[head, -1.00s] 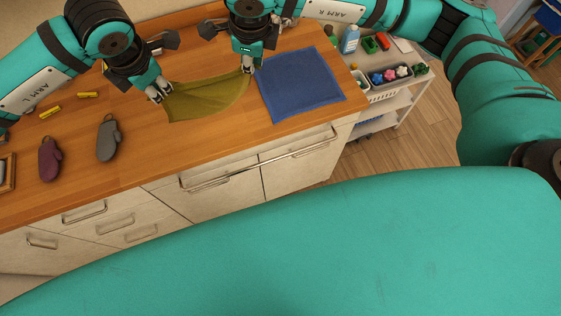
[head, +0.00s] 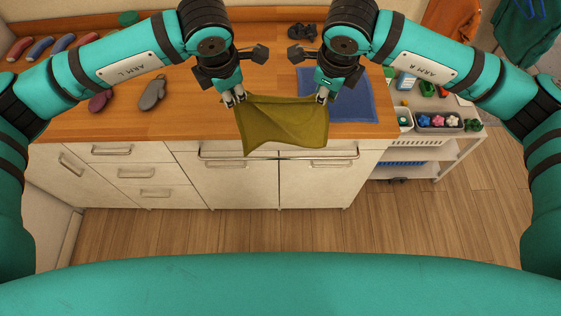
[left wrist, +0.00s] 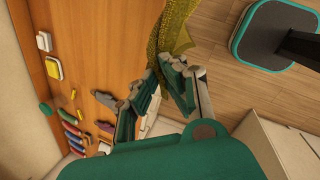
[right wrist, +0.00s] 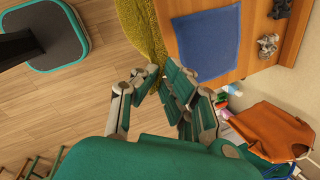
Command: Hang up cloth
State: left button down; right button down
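An olive-green cloth (head: 285,125) hangs between my two grippers in the head view, in front of the counter's front edge. My left gripper (head: 234,99) is shut on its upper left corner; the cloth also shows at the fingertips in the left wrist view (left wrist: 172,32). My right gripper (head: 321,98) is shut on its upper right corner, and the right wrist view shows cloth (right wrist: 140,30) at those fingertips. A long bar handle (head: 215,155) runs along the cabinet front, partly hidden behind the cloth. A blue cloth (head: 352,105) lies flat on the counter behind my right gripper.
Grey (head: 152,94) and purple (head: 99,100) mitts lie on the wooden counter (head: 190,118) to the left. A white cart (head: 440,130) with bins stands at right. The floor (head: 250,230) in front of the cabinets is clear.

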pick_arm(q)
notch_tip(320, 180, down, 6)
jog(key=b, duration=0.4)
jog(key=shift+w+a+r, duration=0.1)
jog(key=shift+a+r, duration=0.05)
jog(key=shift+r, duration=0.1)
dwell(0.4)
